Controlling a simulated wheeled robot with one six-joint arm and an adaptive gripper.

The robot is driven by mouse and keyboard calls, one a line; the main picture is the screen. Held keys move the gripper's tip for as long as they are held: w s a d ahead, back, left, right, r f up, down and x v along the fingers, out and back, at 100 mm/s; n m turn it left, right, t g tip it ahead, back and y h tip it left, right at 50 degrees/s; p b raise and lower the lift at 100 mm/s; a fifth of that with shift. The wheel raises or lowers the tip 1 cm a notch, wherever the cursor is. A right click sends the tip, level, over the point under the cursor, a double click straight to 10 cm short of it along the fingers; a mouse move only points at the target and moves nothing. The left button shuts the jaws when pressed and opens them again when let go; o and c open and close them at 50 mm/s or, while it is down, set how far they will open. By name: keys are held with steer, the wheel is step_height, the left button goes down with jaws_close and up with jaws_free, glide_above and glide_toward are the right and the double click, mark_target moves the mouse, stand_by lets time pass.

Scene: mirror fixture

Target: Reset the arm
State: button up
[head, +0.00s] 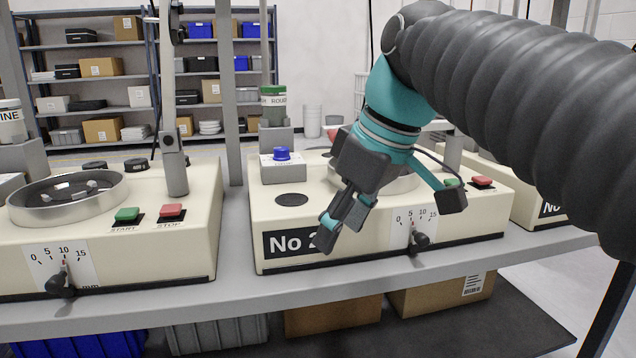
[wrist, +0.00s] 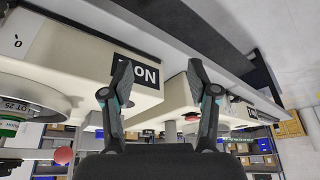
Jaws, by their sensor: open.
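My gripper (head: 390,218) hangs in front of the cream machine marked "No 2" (head: 475,222). Its two fingers are spread apart with nothing between them. In the head view one finger covers part of the number label and the other is near the red button. My gripper also shows in the wrist view (wrist: 160,72), with its fingers wide apart against a tilted, upside-down view of the machines. My arm comes in from the upper right, and its dark ribbed sleeve hides part of the scene there.
The machine's dial lever (head: 420,240), green button (head: 451,182) and red button (head: 482,182) are close to my gripper. A blue knob (head: 282,153) stands to its left. Another machine (head: 180,240) is at left. Shelves (head: 100,70) stand behind; boxes (head: 440,298) sit below the bench.

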steer(key=s+d+f+m+t+h, duration=0.1)
steer(key=s+d+f+m, duration=0.2)
steer(key=f, duration=0.4)
steer(key=s+d+f+m+t+h, duration=0.1)
steer(key=d+f+m, duration=0.3)
steer(key=f, duration=0.4)
steer(key=s+d+f+m+t+h, duration=0.1)
steer(key=s+d+f+m, duration=0.2)
steer(key=f, duration=0.5)
steer(key=s+d, duration=0.1)
steer(key=d, duration=0.1)
steer(key=shift+s+d, duration=0.3)
steer(key=shift+f, duration=0.1)
